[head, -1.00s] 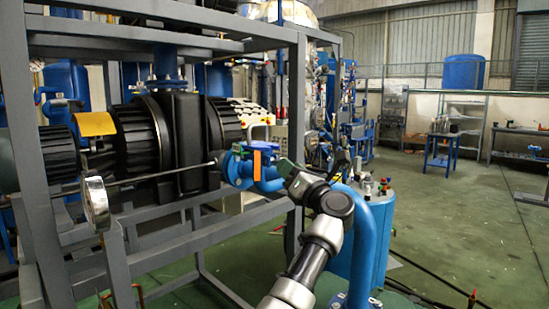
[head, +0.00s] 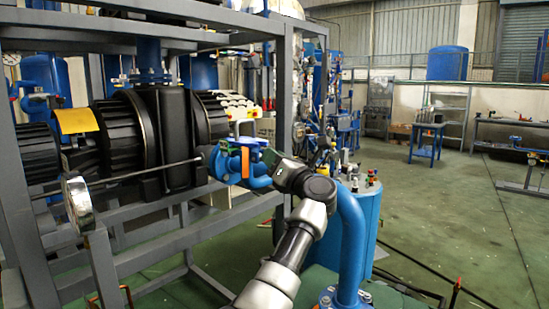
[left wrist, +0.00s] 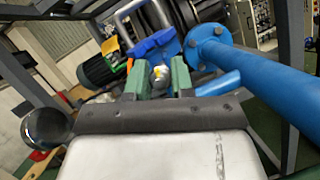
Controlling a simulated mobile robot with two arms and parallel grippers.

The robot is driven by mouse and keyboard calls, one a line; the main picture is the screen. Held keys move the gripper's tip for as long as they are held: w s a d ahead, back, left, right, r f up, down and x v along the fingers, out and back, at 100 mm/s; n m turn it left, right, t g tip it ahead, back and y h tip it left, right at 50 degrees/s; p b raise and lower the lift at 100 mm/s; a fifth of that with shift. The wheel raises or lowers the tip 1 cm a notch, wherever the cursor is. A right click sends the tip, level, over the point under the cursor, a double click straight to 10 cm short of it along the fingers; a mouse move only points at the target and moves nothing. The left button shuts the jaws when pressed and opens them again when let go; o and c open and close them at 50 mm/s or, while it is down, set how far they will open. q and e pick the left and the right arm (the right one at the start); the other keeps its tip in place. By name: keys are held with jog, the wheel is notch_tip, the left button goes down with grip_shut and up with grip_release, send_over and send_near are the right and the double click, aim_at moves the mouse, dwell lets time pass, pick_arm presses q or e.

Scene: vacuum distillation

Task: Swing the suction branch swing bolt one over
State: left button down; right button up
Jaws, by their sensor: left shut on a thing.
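My left gripper (head: 262,158) is at the blue suction branch fitting (head: 228,160) on the frame in the head view. In the left wrist view its green fingers (left wrist: 159,80) are shut on a small silver and yellow piece (left wrist: 160,74), which looks like the swing bolt. Most of that piece is hidden between the fingers. A bright blue part (left wrist: 152,44) lies just beyond the fingertips. In the head view an orange part (head: 245,163) shows beside the gripper. I cannot tell the bolt's exact angle. My right gripper is not in view.
A blue pipe (left wrist: 255,78) with a bolted flange runs close to the right of my gripper in the wrist view. Grey frame posts (head: 281,110) stand around the black machine (head: 180,130). A blue vessel (head: 362,215) stands right of my arm. Open floor lies farther right.

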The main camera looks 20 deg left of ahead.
pick_arm(q)
jog(key=r+g+h+p, duration=0.1)
jog(key=p, duration=0.1)
jog(key=g+h+p, duration=0.1)
jog(key=p, duration=0.1)
jog(key=r+h+p, duration=0.1)
jog(key=p, duration=0.1)
jog(key=shift+w+a+r+n+g+p, duration=0.1)
jog(key=shift+a+r+n+g+p, duration=0.2)
jog(key=shift+n+g+p, duration=0.1)
jog(key=shift+a+h+p, duration=0.1)
jog(key=shift+h+p, duration=0.3)
jog(key=shift+p, duration=0.1)
jog(key=shift+f+g, duration=0.15)
jog(key=shift+g, duration=0.15)
jog(key=c, duration=1.3)
grip_release()
jog(key=shift+c, duration=0.2)
jog(key=shift+o, duration=0.6)
jog(key=shift+w, duration=0.1)
